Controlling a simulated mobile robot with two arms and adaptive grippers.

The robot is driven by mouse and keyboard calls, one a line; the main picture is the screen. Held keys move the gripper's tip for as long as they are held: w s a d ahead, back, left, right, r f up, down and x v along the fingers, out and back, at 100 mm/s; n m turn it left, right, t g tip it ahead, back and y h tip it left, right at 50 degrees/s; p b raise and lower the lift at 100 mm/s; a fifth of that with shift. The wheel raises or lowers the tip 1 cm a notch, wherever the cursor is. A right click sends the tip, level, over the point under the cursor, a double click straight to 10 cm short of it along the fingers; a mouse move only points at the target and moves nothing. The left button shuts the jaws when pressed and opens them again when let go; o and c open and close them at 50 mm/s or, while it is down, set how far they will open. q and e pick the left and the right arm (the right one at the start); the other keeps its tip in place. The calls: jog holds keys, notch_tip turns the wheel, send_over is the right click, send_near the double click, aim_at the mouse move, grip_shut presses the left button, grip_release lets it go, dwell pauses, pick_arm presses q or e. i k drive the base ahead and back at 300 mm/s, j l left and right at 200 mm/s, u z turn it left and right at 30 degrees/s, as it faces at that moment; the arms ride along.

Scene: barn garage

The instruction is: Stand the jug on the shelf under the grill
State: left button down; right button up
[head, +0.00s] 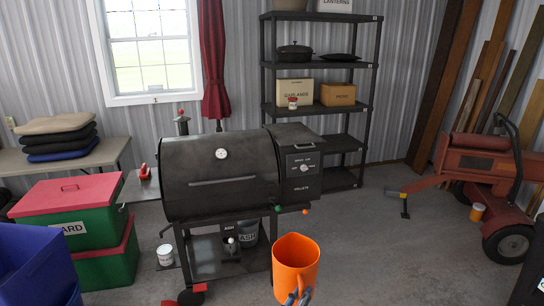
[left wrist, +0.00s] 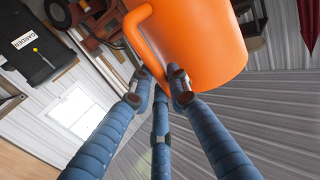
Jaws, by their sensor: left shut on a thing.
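The orange jug (head: 296,258) is in the lower middle of the head view, upright and in front of the grill's right side. My left gripper (head: 298,298) is shut on the jug's handle, at the bottom edge. In the left wrist view the jug (left wrist: 200,42) fills the top, with the blue fingers (left wrist: 158,88) closed at its handle. The black grill (head: 220,178) stands behind. Its lower shelf (head: 211,262) holds an ash bucket (head: 248,234) and a small dark item (head: 231,244) at the back. The jug hides the shelf's right end. My right gripper is not in view.
Green bins with red lids (head: 66,207) and a blue bin (head: 35,265) stand left of the grill. A white can (head: 165,255) is by the grill's left leg. A black rack (head: 318,110) stands behind, and a red machine (head: 484,165) at right. Floor right of the jug is clear.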

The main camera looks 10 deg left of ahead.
aim_at(209, 249)
jog(key=i+j+u, duration=0.2)
jog(key=u, duration=0.2)
jog(key=i+j+u, duration=0.15)
jog(key=i+u, duration=0.15)
jog(key=u, duration=0.15)
jog(key=i+u, duration=0.25)
jog(key=u, duration=0.15)
jog(key=i+u, duration=0.4)
jog(key=i+z, duration=0.2)
jog(key=z, duration=1.15)
